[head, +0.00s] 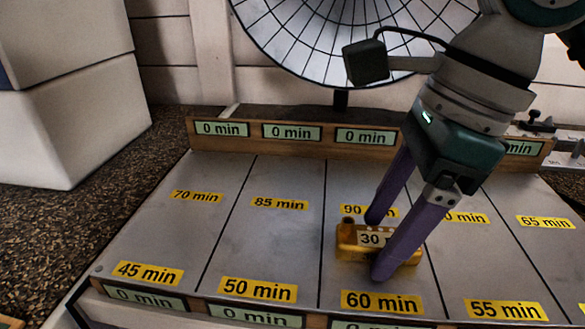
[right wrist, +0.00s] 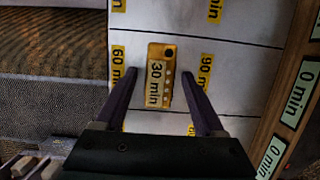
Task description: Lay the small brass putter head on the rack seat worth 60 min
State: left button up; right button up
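The small brass putter head (head: 351,250) is a yellow-gold block with a "30 min" label. It appears to lie flat on the grey rack, in the lane between the front "60 min" label (head: 382,302) and the back "90 min" label (head: 352,210). My right gripper (head: 376,246) points down over it, with one purple finger on either side. In the right wrist view, the putter head (right wrist: 168,54) lies between the open fingers (right wrist: 158,72), with a gap on both sides. The front finger hides part of it in the head view. My left gripper is not in view.
Other lanes carry yellow labels such as "50 min" (head: 258,290) and "55 min" (head: 508,311), and look empty. Wooden rails with green "0 min" displays (head: 292,132) edge the rack. A round wire grid (head: 340,40) stands behind; a white box (head: 75,125) is at left.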

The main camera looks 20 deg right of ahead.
jog(key=v, duration=1.2)
jog(key=shift+r, duration=0.15)
dwell(1.0)
jog(key=shift+d, duration=0.1)
